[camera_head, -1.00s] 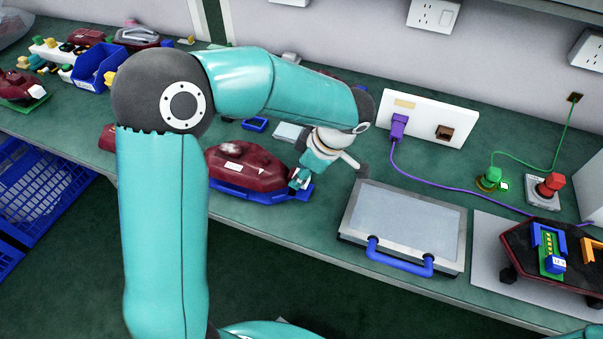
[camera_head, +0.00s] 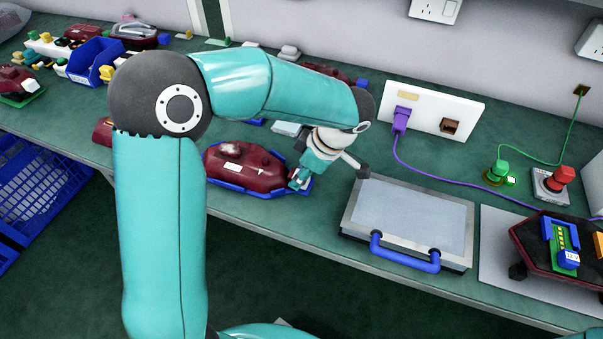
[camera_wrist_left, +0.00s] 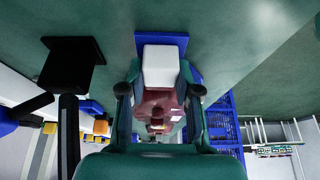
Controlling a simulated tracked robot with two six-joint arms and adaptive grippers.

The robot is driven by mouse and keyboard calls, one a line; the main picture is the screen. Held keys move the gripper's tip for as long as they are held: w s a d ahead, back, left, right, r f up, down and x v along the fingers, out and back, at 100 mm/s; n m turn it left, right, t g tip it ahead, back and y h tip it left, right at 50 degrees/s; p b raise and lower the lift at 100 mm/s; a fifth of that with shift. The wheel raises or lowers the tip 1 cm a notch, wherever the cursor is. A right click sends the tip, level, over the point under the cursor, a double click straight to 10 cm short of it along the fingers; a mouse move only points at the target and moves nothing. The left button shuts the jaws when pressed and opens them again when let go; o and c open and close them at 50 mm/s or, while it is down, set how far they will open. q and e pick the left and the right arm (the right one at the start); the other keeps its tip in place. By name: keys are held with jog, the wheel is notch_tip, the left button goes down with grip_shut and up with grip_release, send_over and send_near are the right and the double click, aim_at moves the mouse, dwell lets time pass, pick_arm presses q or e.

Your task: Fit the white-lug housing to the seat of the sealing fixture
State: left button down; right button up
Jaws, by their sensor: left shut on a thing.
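A dark red housing (camera_head: 243,165) sits on a low blue tray (camera_head: 232,189) near the middle of the bench. My left gripper (camera_head: 300,179) is at its right end, pointing down. In the left wrist view, the fingers of my left gripper (camera_wrist_left: 160,92) stand on either side of a white block-shaped lug (camera_wrist_left: 160,66) and the dark red body behind it. The gripper is shut on this housing. A blue plate (camera_wrist_left: 170,40) shows beyond the lug. I cannot tell for sure which object is the sealing fixture. My right gripper is not in view.
A grey flat box (camera_head: 412,222) with a blue handle (camera_head: 404,256) lies right of the gripper. A dark hexagonal stand (camera_head: 535,262) is farther right. A white panel (camera_head: 430,115) with a purple plug (camera_head: 401,118) stands behind. A blue bin (camera_head: 95,61) is at the left.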

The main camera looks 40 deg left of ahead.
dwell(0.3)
pick_arm(q)
jog(key=c, duration=0.7)
grip_release()
jog(key=v, duration=1.2)
jog(key=shift+f, duration=0.1)
